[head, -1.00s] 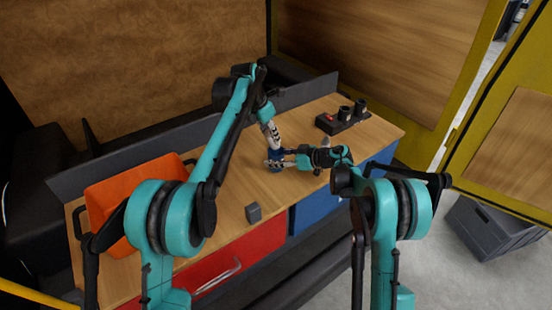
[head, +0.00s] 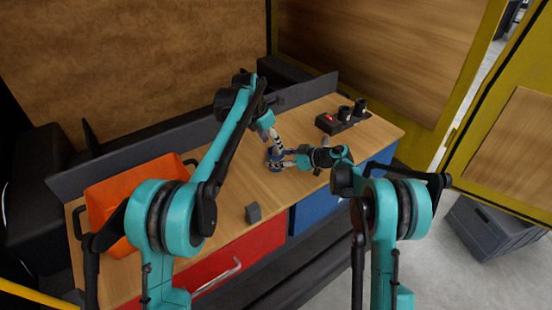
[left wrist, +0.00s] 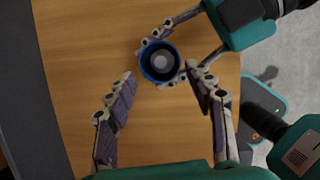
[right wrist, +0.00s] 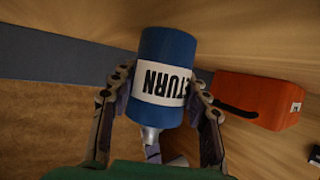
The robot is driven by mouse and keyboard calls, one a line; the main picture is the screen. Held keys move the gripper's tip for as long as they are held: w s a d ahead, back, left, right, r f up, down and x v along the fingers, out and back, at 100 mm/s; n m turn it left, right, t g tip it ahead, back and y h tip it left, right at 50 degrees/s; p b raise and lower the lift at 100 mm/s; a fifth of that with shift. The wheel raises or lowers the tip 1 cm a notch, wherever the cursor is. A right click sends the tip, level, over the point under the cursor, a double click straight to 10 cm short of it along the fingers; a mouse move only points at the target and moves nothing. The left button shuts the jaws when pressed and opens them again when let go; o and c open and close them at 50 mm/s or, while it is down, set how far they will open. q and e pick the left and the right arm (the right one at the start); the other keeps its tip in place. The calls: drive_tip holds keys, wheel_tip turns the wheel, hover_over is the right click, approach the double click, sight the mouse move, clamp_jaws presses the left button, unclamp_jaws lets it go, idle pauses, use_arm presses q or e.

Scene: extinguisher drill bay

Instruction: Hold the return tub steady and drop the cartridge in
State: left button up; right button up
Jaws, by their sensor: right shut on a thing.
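The blue return tub (head: 275,166) stands on the wooden worktop, partly hidden by both grippers. In the right wrist view its white label shows upside down on the tub (right wrist: 167,55). My right gripper (right wrist: 160,80) is shut on the tub, one finger on each side. My left gripper (left wrist: 161,72) is above the tub, its fingers spread wide with nothing gripped between them. The pale grey cartridge (left wrist: 161,62) shows inside the tub's round mouth.
An orange bin (head: 110,205) stands at the left of the worktop (head: 215,225). A small grey cube (head: 253,213) lies near the front edge. A black holder (head: 340,122) with dark cylinders stands at the back right. A grey crate (head: 490,230) is on the floor.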

use_arm(q)
drive_tip(key=v, duration=1.2)
use_arm(e)
drive_tip(key=o, duration=1.4)
drive_tip(key=shift+c, duration=0.2)
use_arm(q)
drive_tip(key=shift+w, duration=0.1)
